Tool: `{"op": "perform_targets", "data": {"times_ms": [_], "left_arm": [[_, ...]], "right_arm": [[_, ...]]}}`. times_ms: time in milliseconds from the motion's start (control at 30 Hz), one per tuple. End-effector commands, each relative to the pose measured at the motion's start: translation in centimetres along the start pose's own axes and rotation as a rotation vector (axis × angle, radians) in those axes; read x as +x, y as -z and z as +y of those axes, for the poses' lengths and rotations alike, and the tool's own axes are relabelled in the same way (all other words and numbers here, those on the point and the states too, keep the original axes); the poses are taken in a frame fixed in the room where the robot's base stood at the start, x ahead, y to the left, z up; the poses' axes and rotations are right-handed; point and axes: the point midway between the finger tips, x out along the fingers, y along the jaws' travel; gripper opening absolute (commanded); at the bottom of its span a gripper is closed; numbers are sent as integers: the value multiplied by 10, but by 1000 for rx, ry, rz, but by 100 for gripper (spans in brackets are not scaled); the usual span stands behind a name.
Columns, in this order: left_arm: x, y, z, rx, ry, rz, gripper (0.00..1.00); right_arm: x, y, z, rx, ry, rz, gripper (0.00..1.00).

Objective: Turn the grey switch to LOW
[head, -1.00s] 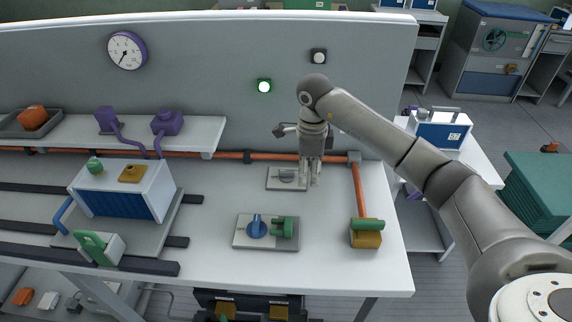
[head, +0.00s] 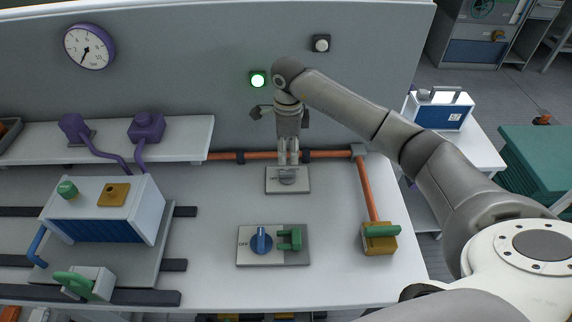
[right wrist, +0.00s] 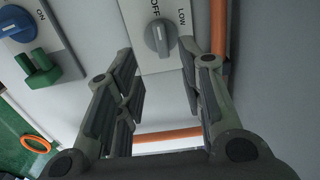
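The grey switch (head: 287,178) is a round knob on a light plate (head: 273,187) at the back of the bench. In the right wrist view the grey switch (right wrist: 160,39) has its white mark toward the printed OFF. The word LOW stands to the right of OFF. My right gripper (head: 289,161) points down just above and behind the knob. In the right wrist view my right gripper (right wrist: 160,60) has its fingers apart, with the knob showing in the gap beyond the tips and nothing held. My left gripper is out of view.
A plate with a blue knob (head: 261,241) and a green handle (head: 290,239) lies in front. An orange pipe (head: 330,155) runs behind the switch and down the right to a yellow block (head: 380,241). Bench between the plates is clear.

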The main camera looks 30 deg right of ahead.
Motion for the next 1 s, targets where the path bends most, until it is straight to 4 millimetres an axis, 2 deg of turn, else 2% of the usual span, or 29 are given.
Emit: {"op": "perform_targets", "data": {"times_ms": [167, 400, 567, 800, 1000], "left_arm": [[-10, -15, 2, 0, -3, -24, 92], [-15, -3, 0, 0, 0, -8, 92], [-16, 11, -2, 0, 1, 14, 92], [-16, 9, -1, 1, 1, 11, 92], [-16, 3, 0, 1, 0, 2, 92]], "right_arm": [[35, 0, 1, 1, -6, 2, 36], [69, 0, 0, 0, -2, 0, 36], [77, 0, 0, 0, 0, 0, 36], [78, 0, 0, 0, 1, 0, 36], [78, 0, 0, 0, 1, 0, 11]]}}
